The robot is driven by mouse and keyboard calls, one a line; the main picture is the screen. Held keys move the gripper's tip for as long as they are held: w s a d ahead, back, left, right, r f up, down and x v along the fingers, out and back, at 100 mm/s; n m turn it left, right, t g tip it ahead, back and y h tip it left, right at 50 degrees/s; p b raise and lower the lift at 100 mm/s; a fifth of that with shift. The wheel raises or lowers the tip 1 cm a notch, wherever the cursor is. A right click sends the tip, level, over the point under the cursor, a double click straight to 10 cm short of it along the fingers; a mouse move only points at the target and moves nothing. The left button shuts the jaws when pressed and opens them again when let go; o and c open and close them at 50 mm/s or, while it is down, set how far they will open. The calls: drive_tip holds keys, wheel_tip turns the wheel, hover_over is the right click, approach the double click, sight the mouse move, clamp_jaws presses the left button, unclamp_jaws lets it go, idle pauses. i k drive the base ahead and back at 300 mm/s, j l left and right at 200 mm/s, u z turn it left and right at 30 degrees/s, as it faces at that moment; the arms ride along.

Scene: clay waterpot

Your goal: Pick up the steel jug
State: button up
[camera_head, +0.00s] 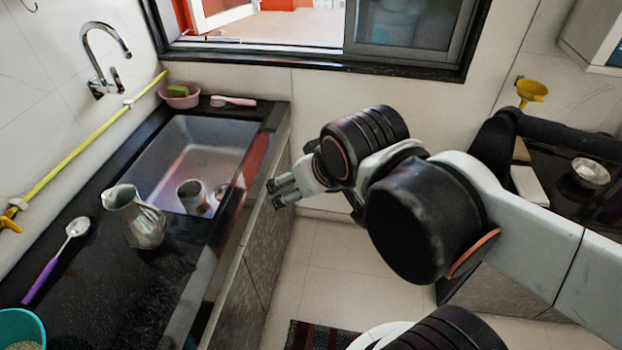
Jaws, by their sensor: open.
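The steel jug (140,219) stands upright on the dark counter at the left, near the front left corner of the sink. It is shiny grey metal with a wide mouth and rounded belly. My gripper (275,194) is at the end of my arm, right of the sink and beyond the counter's front edge. It is open and empty, with its fingers toward the left. A clear gap over the sink's near corner lies between the gripper and the jug.
The sink (200,145) holds a metal cup (190,192). A purple-handled ladle (57,259) lies left of the jug, and a teal bowl (22,327) stands at the lower left. A faucet (103,60) and yellow hose (90,139) line the wall. A pink bowl (179,98) is behind the sink.

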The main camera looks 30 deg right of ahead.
sight(143, 225)
drive_tip(key=u, duration=2.05)
drive_tip(key=z, duration=1.05)
drive_tip(key=j+u, duration=0.1)
drive_tip(key=j, duration=0.7)
